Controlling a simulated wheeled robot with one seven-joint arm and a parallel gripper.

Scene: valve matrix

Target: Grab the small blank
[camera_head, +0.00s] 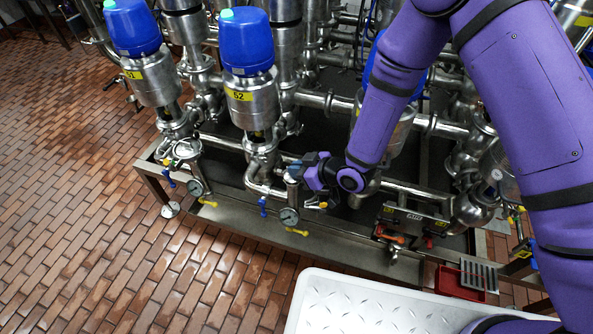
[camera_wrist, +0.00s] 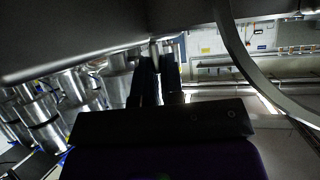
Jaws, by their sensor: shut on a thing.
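My purple arm reaches down from the top right in the head view to the front row of the valve matrix. My gripper (camera_head: 297,170) is at the top of a short upright pipe, above a round gauge (camera_head: 289,216). In the wrist view, my gripper's two dark fingers (camera_wrist: 157,68) are close together, shut on a small bright metal piece, the small blank (camera_wrist: 155,54), at their tips. Only a little of the blank shows between the fingers. In the head view the gripper largely hides it, and I cannot tell if it still touches the pipe.
Blue-topped valves (camera_head: 246,42) and steel pipes crowd around and behind the gripper. A second gauge (camera_head: 195,188) stands to the left. A red tray (camera_head: 452,284) and a grey grate (camera_head: 480,276) lie at the lower right. The brick floor (camera_head: 100,240) at left is clear.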

